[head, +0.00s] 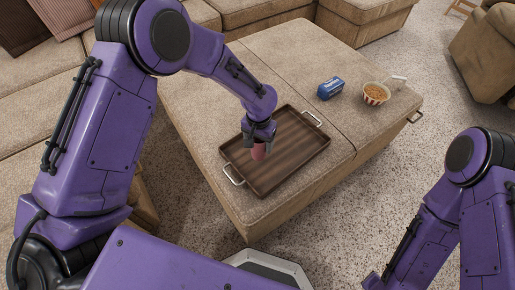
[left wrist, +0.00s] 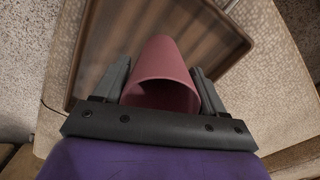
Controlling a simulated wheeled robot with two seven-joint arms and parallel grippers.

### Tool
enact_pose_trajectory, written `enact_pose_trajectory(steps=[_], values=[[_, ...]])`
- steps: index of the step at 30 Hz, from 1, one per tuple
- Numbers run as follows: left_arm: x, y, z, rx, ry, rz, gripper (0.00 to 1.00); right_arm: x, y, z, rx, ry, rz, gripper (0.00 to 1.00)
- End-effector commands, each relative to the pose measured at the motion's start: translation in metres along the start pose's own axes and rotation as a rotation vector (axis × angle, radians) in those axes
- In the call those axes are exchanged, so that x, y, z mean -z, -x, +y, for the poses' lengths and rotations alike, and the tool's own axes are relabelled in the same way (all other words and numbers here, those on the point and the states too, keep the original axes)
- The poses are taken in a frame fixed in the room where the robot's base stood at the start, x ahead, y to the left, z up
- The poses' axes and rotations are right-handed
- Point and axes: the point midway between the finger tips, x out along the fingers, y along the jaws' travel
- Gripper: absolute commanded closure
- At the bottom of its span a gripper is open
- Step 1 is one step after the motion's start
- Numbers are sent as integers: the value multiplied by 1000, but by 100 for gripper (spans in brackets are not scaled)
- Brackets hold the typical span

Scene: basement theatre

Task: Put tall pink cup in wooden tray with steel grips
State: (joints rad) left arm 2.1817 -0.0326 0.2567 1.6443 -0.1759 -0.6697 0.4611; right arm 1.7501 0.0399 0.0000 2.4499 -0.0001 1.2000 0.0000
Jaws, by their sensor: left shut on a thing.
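The tall pink cup (head: 259,152) is in my left gripper (head: 259,141), over the left part of the wooden tray with steel grips (head: 300,155). In the left wrist view the pink cup (left wrist: 164,65) sits between the two fingers of the left gripper (left wrist: 160,85), its open rim facing the camera. The wooden tray (left wrist: 95,40) lies beyond it. I cannot tell whether the cup's base touches the tray. The tray rests on the beige ottoman, a steel grip at each end. My right arm shows at the lower right; its gripper is out of view.
On the beige ottoman (head: 210,95) right of the tray are a blue box (head: 330,88), a striped bowl of food (head: 375,94) and a small white item (head: 399,81). Sofas stand behind. The rest of the tray's surface looks empty.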

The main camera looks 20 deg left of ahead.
Motion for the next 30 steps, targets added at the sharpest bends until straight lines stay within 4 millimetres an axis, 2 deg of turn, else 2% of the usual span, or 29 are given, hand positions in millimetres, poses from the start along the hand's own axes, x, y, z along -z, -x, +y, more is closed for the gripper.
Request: enact_pose_trajectory(steps=[2, 6, 17, 18, 20, 30], values=[[1, -11, -8, 0, 2, -2, 57, -2, -4, 0, 0, 0, 0, 48], [0, -37, -6, 0, 0, -1, 57, -5, -12, -1, 0, 0, 0, 48], [0, -41, -6, 0, 0, -1, 57, -5, -11, -1, 0, 0, 0, 48], [0, -41, -6, 0, 0, -1, 23, -5, -11, -1, 0, 0, 0, 48], [0, -40, -6, 0, 0, -1, 4, -4, -11, -1, 0, 0, 0, 48], [1, -35, -6, 0, 1, 1, 4, -4, -10, -1, 0, 0, 0, 48]])
